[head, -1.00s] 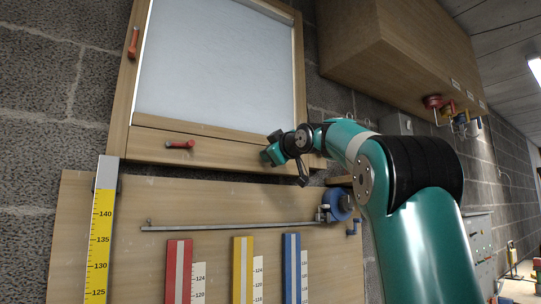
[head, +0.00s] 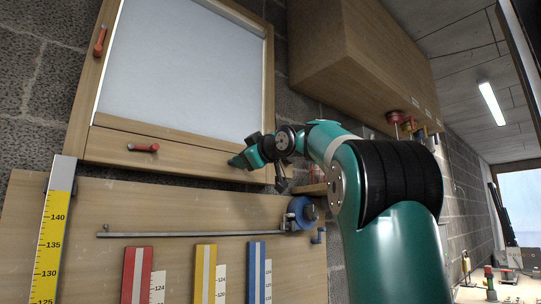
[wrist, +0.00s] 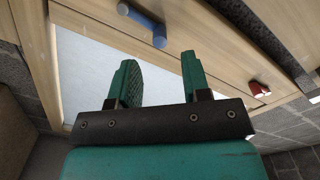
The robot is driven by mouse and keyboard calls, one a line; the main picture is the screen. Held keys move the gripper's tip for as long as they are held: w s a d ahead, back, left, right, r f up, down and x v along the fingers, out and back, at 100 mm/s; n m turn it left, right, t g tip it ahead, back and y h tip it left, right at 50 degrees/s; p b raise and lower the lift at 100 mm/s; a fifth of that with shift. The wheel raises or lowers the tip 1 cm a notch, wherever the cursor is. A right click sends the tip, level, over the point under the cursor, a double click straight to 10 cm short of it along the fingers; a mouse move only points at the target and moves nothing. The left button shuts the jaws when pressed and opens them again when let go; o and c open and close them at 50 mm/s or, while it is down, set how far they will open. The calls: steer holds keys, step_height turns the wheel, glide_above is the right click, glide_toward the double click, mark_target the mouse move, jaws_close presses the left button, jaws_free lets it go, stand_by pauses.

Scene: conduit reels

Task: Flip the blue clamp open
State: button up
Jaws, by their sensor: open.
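The blue clamp (wrist: 142,24) shows in the wrist view as a short bar with a thicker knob end, on the wooden frame beyond my fingertips. My gripper (wrist: 158,66) is open, its two green fingers apart with nothing between them. The clamp's knob end lies just past the gap between the fingers, apart from both. In the head view my gripper (head: 239,161) is at the right part of the frame's lower rail. There I cannot make out the blue clamp; my gripper and wrist cover that area.
Red clamps sit on the frame's left side (head: 100,41) and lower rail (head: 143,148). A wall box (head: 365,65) hangs at upper right. Below the frame are a blue reel (head: 301,213) with a long rod (head: 190,234), and red, yellow and blue strips.

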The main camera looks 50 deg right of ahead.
steer(key=b+v, duration=0.1)
steer(key=v, duration=1.1)
steer(key=shift+s+b, duration=0.25)
steer(key=shift+b, duration=0.1)
steer(key=shift+a, duration=0.1)
steer(key=w+a+f+g+y+p, duration=0.1)
steer(key=w+a+f+g+y, duration=0.35)
steer(key=a+f, duration=0.8)
steer(key=w+a+f+g+y, duration=0.3)
steer(key=w+a+f+y, duration=0.15)
steer(key=a+f, duration=0.8)
steer(key=s+a+f+g, duration=0.5)
steer(key=s+f, duration=0.5)
steer(key=f, duration=0.1)
steer(key=s+a+f+n+g, duration=0.1)
steer(key=s+a+f+g, duration=0.4)
steer(key=s+f, duration=0.5)
steer(key=shift+a+f+n+h+p, duration=0.3)
steer(key=shift+a+f+h, duration=0.1)
steer(key=shift+a+f, duration=0.3)
steer(key=shift+a+r, duration=0.1)
